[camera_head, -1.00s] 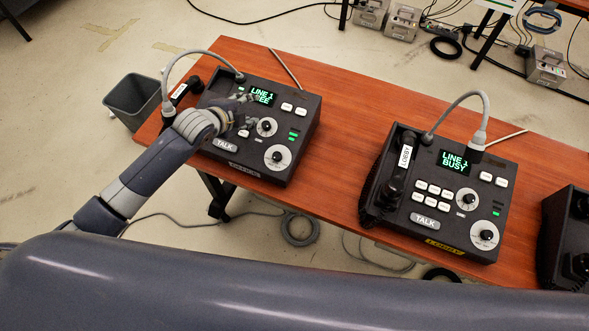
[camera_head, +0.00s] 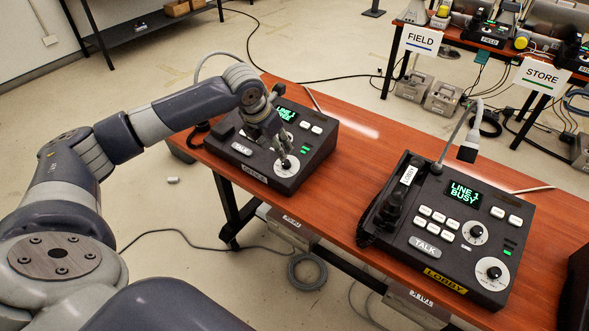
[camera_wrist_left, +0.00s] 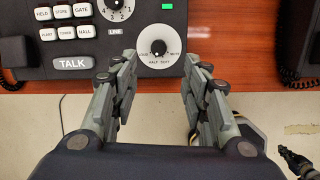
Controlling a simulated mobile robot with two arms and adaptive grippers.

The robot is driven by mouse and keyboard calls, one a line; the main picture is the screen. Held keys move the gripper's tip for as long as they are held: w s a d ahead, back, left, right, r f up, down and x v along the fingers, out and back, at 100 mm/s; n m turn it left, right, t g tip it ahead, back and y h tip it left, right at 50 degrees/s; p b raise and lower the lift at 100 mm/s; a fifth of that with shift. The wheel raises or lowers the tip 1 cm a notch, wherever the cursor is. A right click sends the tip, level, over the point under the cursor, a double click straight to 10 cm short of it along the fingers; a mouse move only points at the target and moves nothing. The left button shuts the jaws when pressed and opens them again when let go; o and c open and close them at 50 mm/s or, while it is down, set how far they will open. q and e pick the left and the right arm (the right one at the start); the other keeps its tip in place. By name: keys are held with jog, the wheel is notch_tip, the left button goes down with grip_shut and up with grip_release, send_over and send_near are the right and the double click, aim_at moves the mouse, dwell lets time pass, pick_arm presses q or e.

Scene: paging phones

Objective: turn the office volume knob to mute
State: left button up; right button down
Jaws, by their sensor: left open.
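The office phone (camera_head: 318,152) is a dark desk unit at the left part of the wooden table, its front label partly legible. Its volume knob (camera_head: 287,166) is a black knob on a white dial at the near right corner. In the left wrist view the volume knob (camera_wrist_left: 158,47) shows between my fingertips, with "HALF" and "SOFT" under it; its exact pointer angle is too small to tell. My left gripper (camera_head: 283,152) is open above this corner, fingers pointing down. In the wrist view the left gripper (camera_wrist_left: 160,64) has a finger on each side of the dial. Contact cannot be told.
A lobby phone (camera_head: 478,262) stands to the right on the same table (camera_head: 345,190), with another dark unit at the right edge. The office phone's line dial (camera_wrist_left: 116,8) and TALK button (camera_wrist_left: 74,63) are close to my left finger. Cables lie on the floor.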

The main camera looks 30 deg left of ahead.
aim_at(286, 162)
pick_arm(q)
jog(key=x, duration=1)
jog(key=shift+w+f+p, duration=0.1)
jog(key=shift+f+p, duration=0.1)
jog(key=shift+p, duration=0.2)
grip_shut()
